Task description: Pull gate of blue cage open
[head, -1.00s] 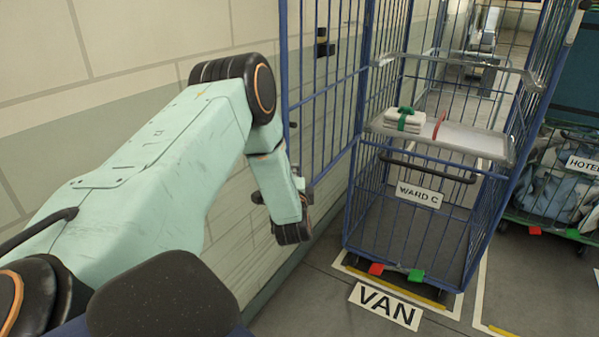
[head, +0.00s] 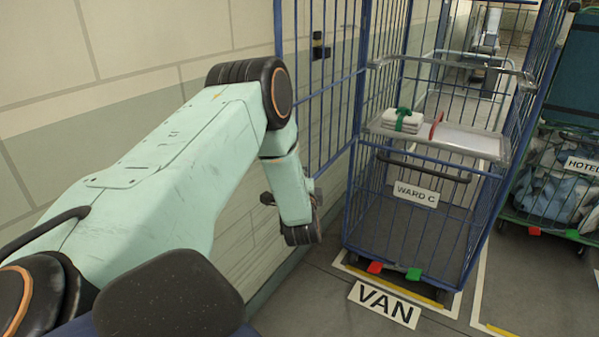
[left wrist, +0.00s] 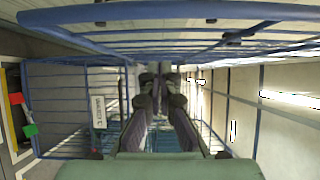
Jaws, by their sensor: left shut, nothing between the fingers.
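The blue cage (head: 350,215) stands right of centre in the head view, with a WARD C plate (head: 416,193) on it. Its barred blue gate (head: 357,100) stands swung out to the left, near the wall, with a black latch (head: 319,48) on it. The gate bars cross the top of the left wrist view (left wrist: 110,42). My left gripper (left wrist: 159,78) is shut and empty, with the bars beyond and above it. In the head view, my forearm and wrist hide most of this gripper, beside the gate's lower part. My right gripper is out of view.
A shelf (head: 460,140) in the cage holds folded white linen (head: 402,121) with a green band. A second cage (head: 560,185) with blue laundry stands at right. The wall (head: 120,120) is close on the left. Floor around the VAN sign (head: 384,304) is clear.

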